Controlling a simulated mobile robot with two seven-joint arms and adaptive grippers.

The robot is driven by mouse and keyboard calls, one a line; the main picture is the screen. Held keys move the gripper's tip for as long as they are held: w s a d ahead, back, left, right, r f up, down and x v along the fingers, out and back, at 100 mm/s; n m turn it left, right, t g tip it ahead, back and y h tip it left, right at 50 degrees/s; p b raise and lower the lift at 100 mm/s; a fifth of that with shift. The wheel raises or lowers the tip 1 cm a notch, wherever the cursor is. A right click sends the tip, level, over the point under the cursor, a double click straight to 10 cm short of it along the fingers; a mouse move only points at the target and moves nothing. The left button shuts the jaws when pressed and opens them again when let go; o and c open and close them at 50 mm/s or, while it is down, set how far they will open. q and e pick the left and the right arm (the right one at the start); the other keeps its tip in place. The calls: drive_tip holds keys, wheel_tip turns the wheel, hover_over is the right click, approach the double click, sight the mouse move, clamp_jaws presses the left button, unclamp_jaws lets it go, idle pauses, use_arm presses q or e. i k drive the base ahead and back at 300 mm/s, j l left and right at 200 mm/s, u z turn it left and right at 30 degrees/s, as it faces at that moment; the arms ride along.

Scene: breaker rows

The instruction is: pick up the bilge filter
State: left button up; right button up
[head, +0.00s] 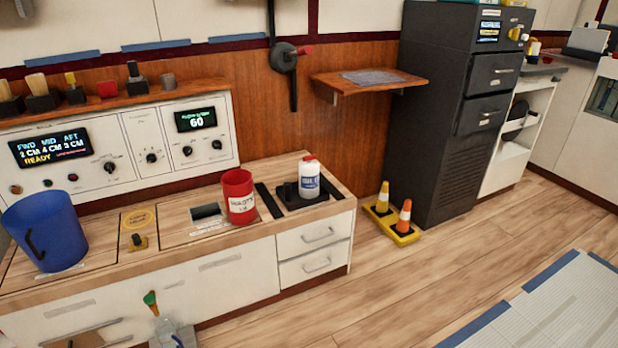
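No thing in view can be read for certain as the bilge filter. A white canister (309,182) with a blue label and red cap stands upright in a black holder (290,199) near the right end of the wooden counter. A red canister (239,200) with a white label stands upright to its left. Both labels are too small to read surely. Neither of my grippers shows in the head view.
A blue bucket (46,232) stands at the counter's left end. A control panel (120,143) runs along the back. Two small cones (404,216) on a yellow base stand on the floor beside a dark cabinet (452,120). The floor (430,275) in front is clear.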

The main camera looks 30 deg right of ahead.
sight(309, 173)
drive_tip(key=i+l+z, duration=0.15)
drive_tip(key=l, duration=0.2)
drive_tip(key=i+l+z, duration=0.2)
drive_tip(key=l, duration=0.15)
drive_tip(key=l+z, duration=0.15)
drive_tip(key=l, duration=0.2)
drive_tip(key=i+l, duration=0.1)
drive_tip(key=l+u, duration=0.05)
